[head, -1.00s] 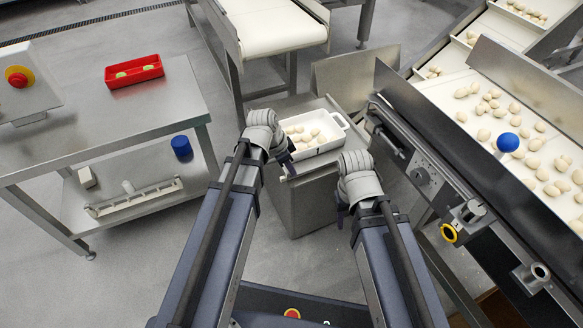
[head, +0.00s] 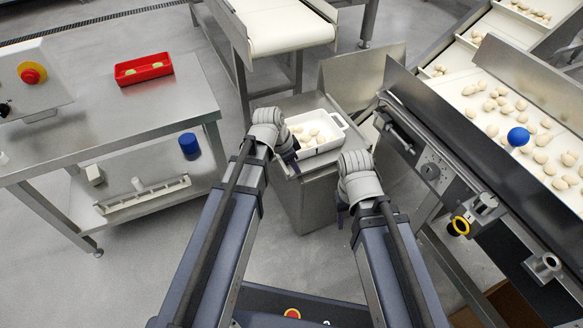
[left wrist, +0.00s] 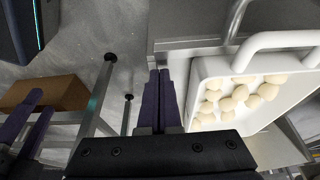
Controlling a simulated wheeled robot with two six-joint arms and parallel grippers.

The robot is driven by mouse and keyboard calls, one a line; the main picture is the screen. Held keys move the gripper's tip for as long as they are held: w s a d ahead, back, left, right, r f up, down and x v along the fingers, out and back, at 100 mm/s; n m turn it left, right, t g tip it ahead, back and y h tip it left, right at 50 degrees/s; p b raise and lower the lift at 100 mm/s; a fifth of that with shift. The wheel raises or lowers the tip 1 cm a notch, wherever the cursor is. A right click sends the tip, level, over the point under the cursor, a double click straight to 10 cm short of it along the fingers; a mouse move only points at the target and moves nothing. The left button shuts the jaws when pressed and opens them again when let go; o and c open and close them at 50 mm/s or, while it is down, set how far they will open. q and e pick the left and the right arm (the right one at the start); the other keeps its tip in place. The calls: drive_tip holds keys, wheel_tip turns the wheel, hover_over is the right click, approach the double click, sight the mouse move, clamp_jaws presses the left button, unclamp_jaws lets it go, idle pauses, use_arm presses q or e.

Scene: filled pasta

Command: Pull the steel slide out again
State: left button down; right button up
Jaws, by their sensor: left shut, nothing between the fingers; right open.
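I cannot tell for certain which part is the steel slide. A steel rail with a short rod (head: 402,142) is on the near side of the conveyor machine, right of the white tray. A blue ball knob (head: 518,137) stands over the belt. My left gripper (head: 293,166) is shut and empty by the near left side of the white tray (head: 322,147); its closed fingers (left wrist: 160,100) are beside the tray in the left wrist view. My right gripper (head: 342,212) is open and empty, in front of the steel stand, apart from the machine.
The tray holds several pale pasta pieces and stands on a steel stand (head: 318,200). The conveyor belt (head: 470,105) carries more pieces. A yellow-ringed knob (head: 461,226) is on its near side. A steel table (head: 110,115) at left bears a red tray (head: 143,69). Floor between is open.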

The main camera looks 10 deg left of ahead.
use_arm(q)
drive_tip(key=shift+w+d, duration=0.6)
drive_tip(key=shift+d, duration=0.1)
drive_tip(key=shift+d+r+p, duration=0.2)
drive_tip(key=shift+r+p, duration=0.45)
drive_tip(key=p+v, duration=0.8)
drive_tip(key=shift+a+r, duration=0.2)
drive_tip(key=shift+r, duration=0.15)
drive_tip(key=shift+s, duration=0.15)
drive_tip(key=s+d+f+n+g+y, duration=0.15)
drive_tip(key=s+d+n+y, duration=0.4)
drive_tip(key=s, duration=0.85)
wheel_tip(320, 180, up, 33)
drive_tip(key=d+n+h+p, duration=0.1)
drive_tip(key=p, duration=3.1)
drive_tip(key=shift+d+g+p, duration=0.2)
drive_tip(key=shift+g+p, duration=0.1)
drive_tip(key=shift+g, duration=0.15)
drive_tip(key=shift+w+f+n, duration=0.1)
drive_tip(key=shift+f+n, duration=0.1)
drive_tip(key=shift+n, duration=0.05)
